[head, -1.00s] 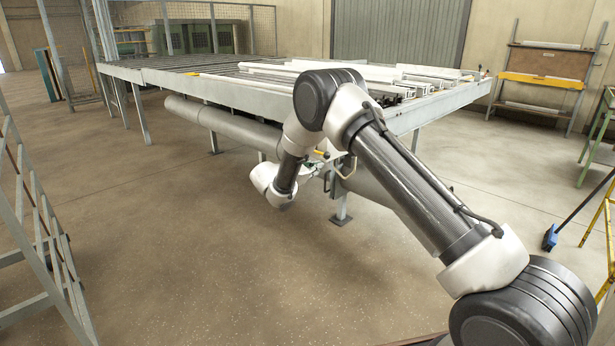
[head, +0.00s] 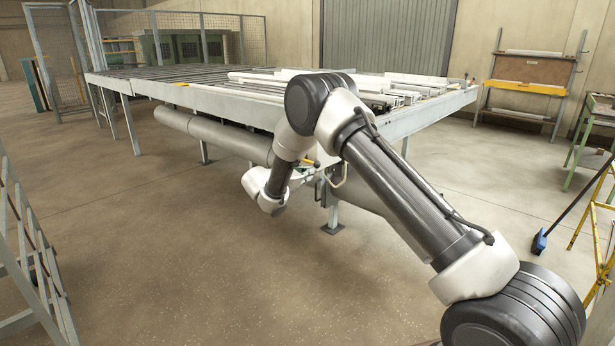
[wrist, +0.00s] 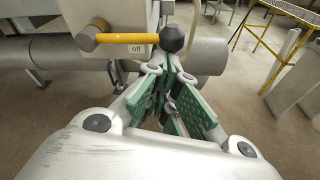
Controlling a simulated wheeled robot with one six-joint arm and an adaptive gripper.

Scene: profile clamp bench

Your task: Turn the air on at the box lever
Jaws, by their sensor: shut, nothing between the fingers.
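The air lever (wrist: 128,38) shows in the wrist view as a yellow bar lying level, with a round pivot at its left end and a dark ball knob at its right end. An "off" label (wrist: 137,49) is just under the bar. The lever sits on a pale box (wrist: 135,13). My gripper (wrist: 172,68) has green-padded fingers, shut and empty, with the tips just below the dark knob. I cannot tell if they touch it.
A long roller bench (head: 225,105) with pale profiles stands above the lever. A thick grey pipe (head: 215,135) runs beneath it. A broom (head: 540,242) stands at right. The floor in front is clear.

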